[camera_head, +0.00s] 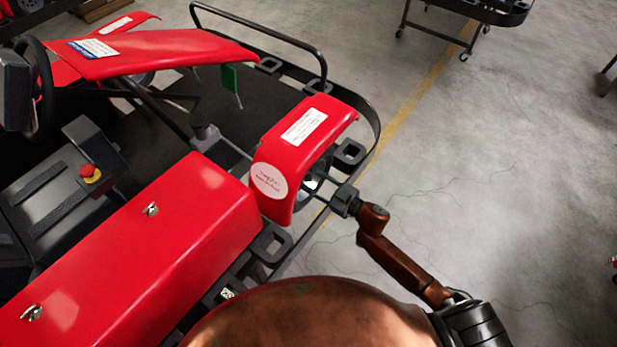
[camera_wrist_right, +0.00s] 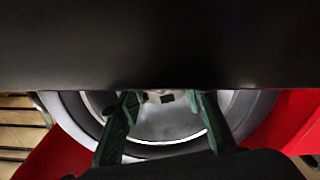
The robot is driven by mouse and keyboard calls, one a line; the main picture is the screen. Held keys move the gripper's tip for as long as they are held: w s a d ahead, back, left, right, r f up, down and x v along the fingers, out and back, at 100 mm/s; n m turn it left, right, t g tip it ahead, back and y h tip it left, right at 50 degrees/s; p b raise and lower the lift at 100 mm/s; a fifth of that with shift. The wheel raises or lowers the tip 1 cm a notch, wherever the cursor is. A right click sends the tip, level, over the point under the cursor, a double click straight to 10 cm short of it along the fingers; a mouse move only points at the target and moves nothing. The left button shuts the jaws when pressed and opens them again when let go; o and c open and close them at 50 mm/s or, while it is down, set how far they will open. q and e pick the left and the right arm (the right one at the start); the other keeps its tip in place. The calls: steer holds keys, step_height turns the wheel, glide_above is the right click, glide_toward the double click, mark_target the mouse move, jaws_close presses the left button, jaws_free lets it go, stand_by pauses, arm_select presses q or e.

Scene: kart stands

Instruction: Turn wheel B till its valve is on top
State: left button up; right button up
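A wheel (camera_wrist_right: 75,110) with a black tyre and a silver rim fills the middle of the right wrist view. In the head view it is mostly hidden under a red fender (camera_head: 300,130); I see no letter that marks it as wheel B. My right gripper (camera_head: 318,184) reaches in beside the fender from the right. In the right wrist view its two green fingers (camera_wrist_right: 162,103) stand apart in front of the rim. A small dark piece shows on the hub between them; I cannot tell whether it is the valve or whether the fingers touch anything. My left gripper is out of view.
A long red side pod (camera_head: 150,240) lies along the kart's near side. A black bumper bar (camera_head: 372,120) curves around the fender. A wheeled stand (camera_head: 465,15) is at the back.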

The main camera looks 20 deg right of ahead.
jaws_close()
stand_by(0.4)
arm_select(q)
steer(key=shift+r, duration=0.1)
